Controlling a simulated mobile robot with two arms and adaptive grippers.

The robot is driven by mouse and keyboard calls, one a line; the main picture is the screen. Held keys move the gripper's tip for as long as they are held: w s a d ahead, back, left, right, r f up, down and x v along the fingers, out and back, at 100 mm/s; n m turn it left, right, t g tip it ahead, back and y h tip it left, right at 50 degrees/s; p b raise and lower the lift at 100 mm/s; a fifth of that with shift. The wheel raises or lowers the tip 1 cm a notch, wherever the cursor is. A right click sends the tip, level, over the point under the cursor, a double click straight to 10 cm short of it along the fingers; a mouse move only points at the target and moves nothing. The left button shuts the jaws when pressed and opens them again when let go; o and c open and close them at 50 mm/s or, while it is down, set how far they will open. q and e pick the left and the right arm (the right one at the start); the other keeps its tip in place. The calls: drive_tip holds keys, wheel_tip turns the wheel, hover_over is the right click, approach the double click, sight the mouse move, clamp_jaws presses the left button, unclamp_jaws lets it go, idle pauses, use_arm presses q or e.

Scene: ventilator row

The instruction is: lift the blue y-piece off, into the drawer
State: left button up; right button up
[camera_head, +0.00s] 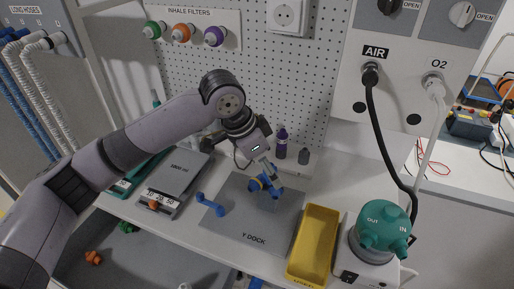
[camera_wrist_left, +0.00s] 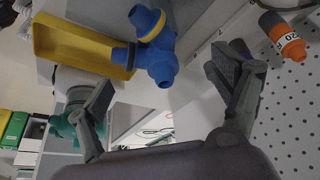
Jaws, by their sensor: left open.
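The blue y-piece (camera_head: 265,183) is at the back part of the grey Y DOCK mat (camera_head: 240,222), partly hidden by my left gripper (camera_head: 268,172). In the left wrist view the y-piece (camera_wrist_left: 153,48) shows its branching tubes ahead of my left gripper (camera_wrist_left: 165,90). The fingers there are wide apart, with nothing held between them. I cannot tell how the y-piece sits on its dock. The drawer (camera_head: 165,262) is open below the counter's front edge at the lower left. My right gripper is not in view.
Another blue piece (camera_head: 210,204) lies at the mat's left edge. A yellow tray (camera_head: 313,245) and a teal-topped device (camera_head: 382,228) stand right. A scale (camera_head: 178,172) is left. An orange piece (camera_head: 93,258) and a green piece (camera_head: 126,227) lie in the drawer.

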use_arm(q)
drive_tip(key=shift+x, duration=1.45)
drive_tip(key=shift+s, duration=0.1)
drive_tip(key=c, duration=1.1)
drive_tip(key=o, duration=0.6)
drive_tip(key=shift+c, duration=0.2)
drive_tip(key=shift+a+f, duration=0.1)
drive_tip(key=c, duration=0.8)
drive_tip(key=shift+w+r+p, duration=0.2)
drive_tip(key=shift+r+p, duration=0.15)
drive_tip(key=shift+p, duration=0.1)
drive_tip(key=shift+a, duration=0.1)
